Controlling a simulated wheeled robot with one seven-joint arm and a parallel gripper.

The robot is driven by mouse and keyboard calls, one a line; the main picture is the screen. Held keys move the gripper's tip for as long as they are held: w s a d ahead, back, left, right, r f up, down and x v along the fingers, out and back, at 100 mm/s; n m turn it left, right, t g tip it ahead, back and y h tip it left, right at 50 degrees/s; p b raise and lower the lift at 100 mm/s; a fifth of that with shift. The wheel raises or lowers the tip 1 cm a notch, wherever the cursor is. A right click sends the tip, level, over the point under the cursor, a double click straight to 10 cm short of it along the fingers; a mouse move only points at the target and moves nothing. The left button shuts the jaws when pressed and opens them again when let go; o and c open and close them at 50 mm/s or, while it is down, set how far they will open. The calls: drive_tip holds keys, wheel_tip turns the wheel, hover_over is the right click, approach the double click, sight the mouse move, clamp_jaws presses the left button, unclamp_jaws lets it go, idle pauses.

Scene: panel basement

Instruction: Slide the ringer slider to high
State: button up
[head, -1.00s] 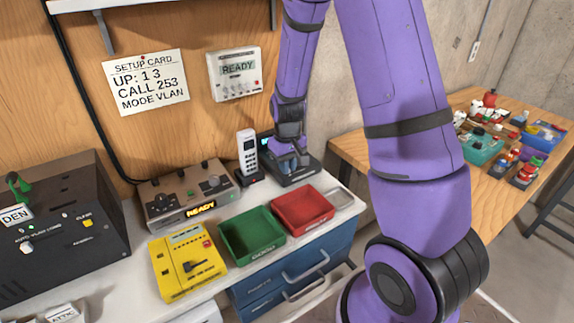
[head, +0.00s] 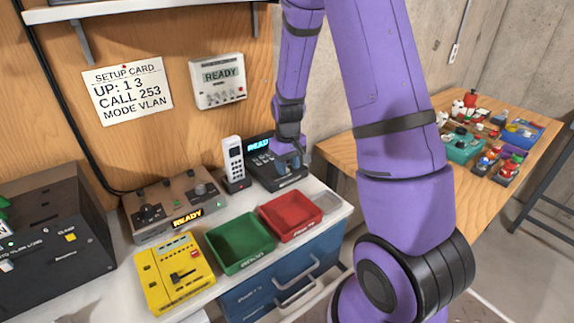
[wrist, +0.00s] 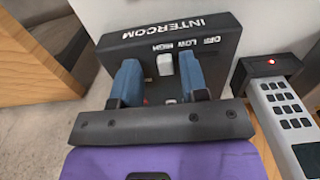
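The black intercom (head: 290,183) stands at the right end of the counter in the head view, its screen reading READY. In the wrist view the intercom (wrist: 222,50) shows the labels OFF, LOW and HIGH. The white slider knob (wrist: 165,64) sits by the HIGH label, at the left end of that row. My gripper (wrist: 160,85) is over the intercom with its blue fingers apart, one on each side of the knob. The knob is nearer the right finger; I cannot tell whether they touch. In the head view my gripper (head: 290,160) hides part of the intercom.
A white handset (head: 233,160) stands close beside the intercom. A red tray (head: 291,230), a green tray (head: 240,262) and a yellow box (head: 165,285) sit in front. A brown console (head: 170,205) is to the left. A wooden table (head: 375,150) with clutter is at right.

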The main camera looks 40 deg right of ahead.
sight(288, 168)
wheel_tip(288, 168, up, 11)
idle(0.7)
idle(0.4)
drive_tip(key=s+a+r+t, duration=0.1)
drive_tip(key=s+a+r, duration=0.2)
drive_tip(key=s+r, duration=0.3)
drive_tip(key=s+a+r+t, duration=0.2)
drive_tip(key=s+a+r, duration=0.15)
drive_tip(key=r, duration=0.45)
drive_tip(key=s+a+r+t, duration=0.1)
drive_tip(key=s+a+r, duration=0.1)
drive_tip(key=s, duration=0.5)
drive_tip(key=s+a+r+t, duration=0.1)
drive_tip(key=s+a+r, duration=0.2)
drive_tip(key=s, duration=0.4)
drive_tip(key=shift+r, duration=0.25)
idle(0.6)
